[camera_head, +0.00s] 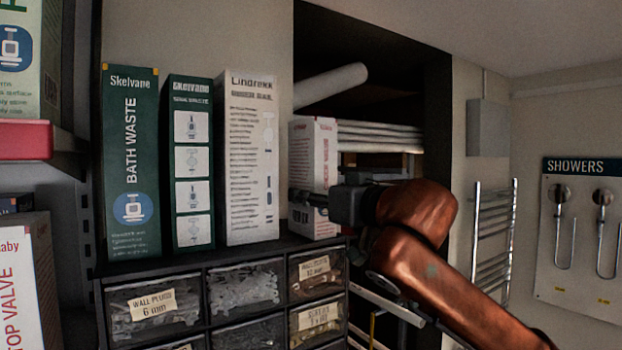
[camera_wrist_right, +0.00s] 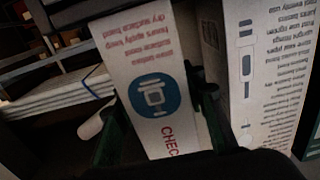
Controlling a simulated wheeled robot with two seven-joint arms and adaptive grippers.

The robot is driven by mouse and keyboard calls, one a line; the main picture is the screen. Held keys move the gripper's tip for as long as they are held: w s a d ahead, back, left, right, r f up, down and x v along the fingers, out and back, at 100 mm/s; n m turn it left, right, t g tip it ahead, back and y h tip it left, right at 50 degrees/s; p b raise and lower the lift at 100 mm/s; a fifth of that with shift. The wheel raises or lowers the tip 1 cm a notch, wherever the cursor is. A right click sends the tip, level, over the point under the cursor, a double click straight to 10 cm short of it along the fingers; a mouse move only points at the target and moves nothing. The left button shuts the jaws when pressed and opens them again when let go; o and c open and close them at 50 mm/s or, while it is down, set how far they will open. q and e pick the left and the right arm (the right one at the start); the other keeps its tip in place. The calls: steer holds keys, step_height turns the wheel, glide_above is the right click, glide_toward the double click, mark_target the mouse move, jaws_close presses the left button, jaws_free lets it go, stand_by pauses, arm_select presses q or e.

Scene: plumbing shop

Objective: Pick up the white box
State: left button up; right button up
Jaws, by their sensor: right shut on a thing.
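A smaller white box (camera_head: 312,150) with red print stands upright at the right end of the drawer cabinet's top. My right gripper (camera_head: 312,198) reaches it from the right and is shut on it. In the right wrist view the white box (camera_wrist_right: 150,60), with a blue round emblem and red letters, lies between the two fingers of the right gripper (camera_wrist_right: 160,115). Its base looks level with the cabinet top; whether it touches cannot be told. My left gripper is not in view.
A taller white Lindrexx box (camera_head: 248,160) stands just left of it; it also shows in the wrist view (camera_wrist_right: 265,70). Two green Skelvane boxes (camera_head: 130,160) (camera_head: 190,150) stand further left. The drawer cabinet (camera_head: 205,277) is below. A dark shelf recess with white pipes (camera_head: 380,137) lies behind.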

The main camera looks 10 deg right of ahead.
steer(key=c, duration=0.5)
steer(key=shift+r, duration=0.15)
